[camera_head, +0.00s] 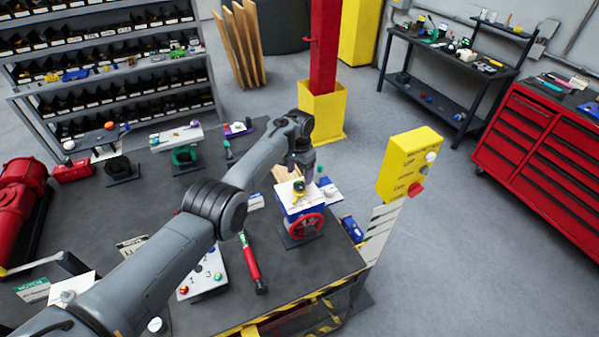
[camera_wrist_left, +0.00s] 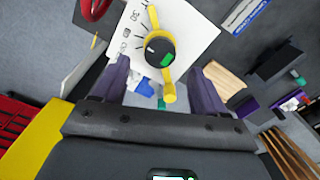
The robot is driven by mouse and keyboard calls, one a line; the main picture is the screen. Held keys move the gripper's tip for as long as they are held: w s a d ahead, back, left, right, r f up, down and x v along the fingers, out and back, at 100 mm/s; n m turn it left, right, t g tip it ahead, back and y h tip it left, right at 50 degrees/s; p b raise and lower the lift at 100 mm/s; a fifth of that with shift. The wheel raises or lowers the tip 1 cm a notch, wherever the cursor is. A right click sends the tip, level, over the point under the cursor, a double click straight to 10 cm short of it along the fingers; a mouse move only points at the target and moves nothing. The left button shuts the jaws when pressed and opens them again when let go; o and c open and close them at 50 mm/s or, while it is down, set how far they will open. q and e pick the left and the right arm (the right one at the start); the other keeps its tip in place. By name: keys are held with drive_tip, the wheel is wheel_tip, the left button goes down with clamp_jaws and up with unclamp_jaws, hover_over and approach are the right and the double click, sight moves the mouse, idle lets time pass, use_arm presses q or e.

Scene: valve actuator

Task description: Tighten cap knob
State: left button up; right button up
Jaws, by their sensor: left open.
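The cap knob (camera_head: 299,187) is a small yellow knob on top of a white-plated valve unit near the table's right end. In the left wrist view the knob (camera_wrist_left: 160,50) has a yellow bar handle and a black and green centre, on a white plate (camera_wrist_left: 196,30) with printed marks. My left gripper (camera_head: 298,178) points down over it. Its two dark fingers (camera_wrist_left: 167,66) are open, one on each side of the knob's lower part in the picture, with visible gaps. I cannot tell how high the fingertips are. My right gripper is not in view.
A red handwheel (camera_head: 305,226) sits on the front of the valve unit. A red-handled tool (camera_head: 252,264) lies to the left. A yellow button box (camera_head: 408,165) stands to the right, at the table's edge. The dark table (camera_head: 225,310) holds several other fixtures.

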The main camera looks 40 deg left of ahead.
sight(300, 184)
use_arm(q)
wheel_tip(300, 184, up, 6)
drive_tip(key=p, duration=0.2)
drive_tip(key=shift+p, duration=0.4)
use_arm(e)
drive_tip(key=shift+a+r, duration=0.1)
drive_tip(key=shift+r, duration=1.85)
use_arm(q)
drive_tip(key=shift+r, duration=0.1)
